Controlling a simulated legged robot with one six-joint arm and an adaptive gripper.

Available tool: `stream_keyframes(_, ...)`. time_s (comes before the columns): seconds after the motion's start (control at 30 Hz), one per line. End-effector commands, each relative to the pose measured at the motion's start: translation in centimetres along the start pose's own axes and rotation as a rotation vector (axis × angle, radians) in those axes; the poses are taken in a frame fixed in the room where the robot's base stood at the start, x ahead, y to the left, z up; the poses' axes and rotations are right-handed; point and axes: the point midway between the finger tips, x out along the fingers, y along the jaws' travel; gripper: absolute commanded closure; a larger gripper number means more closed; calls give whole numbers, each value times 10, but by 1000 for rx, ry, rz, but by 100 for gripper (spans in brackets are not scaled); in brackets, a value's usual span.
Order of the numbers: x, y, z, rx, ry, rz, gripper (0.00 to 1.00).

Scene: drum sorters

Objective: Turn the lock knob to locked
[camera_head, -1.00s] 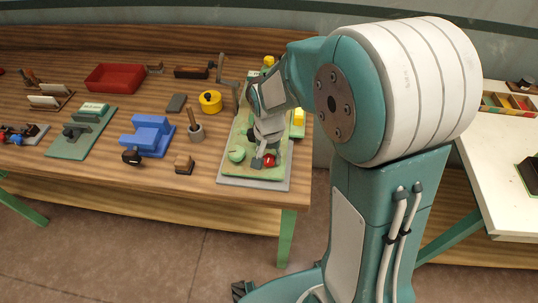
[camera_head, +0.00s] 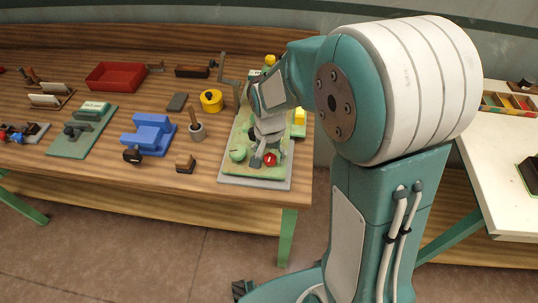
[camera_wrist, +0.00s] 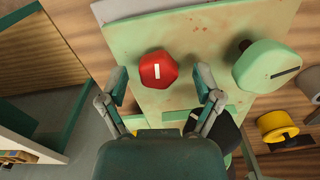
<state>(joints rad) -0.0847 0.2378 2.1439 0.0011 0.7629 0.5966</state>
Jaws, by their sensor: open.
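A red faceted knob (camera_wrist: 158,66) with a short white mark sits on a pale green worn panel (camera_wrist: 120,38). The mark runs roughly up and down in the wrist view. The red knob also shows in the head view (camera_head: 270,159). A larger light green knob (camera_wrist: 268,66) with a dark line is to its right in the wrist view. My gripper (camera_wrist: 161,86) is open and empty, its two fingers on either side of the red knob with gaps. I cannot read any lock label, nor tell the fingertips' height over the panel.
The panel rests on a grey base at the bench's right end. A yellow round part (camera_head: 211,101), a grey cup with a wooden handle (camera_head: 197,132) and a blue block fixture (camera_head: 150,135) stand left of it. The bench edge is close in front.

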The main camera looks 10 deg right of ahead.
Motion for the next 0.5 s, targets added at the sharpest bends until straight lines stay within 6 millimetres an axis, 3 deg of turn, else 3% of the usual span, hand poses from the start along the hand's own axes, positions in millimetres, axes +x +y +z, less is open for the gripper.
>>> stream_keyframes(0.23,-17,-1,-1,0,4,-2,17)
stream_keyframes(0.5,-73,-2,-1,0,5,-2,17)
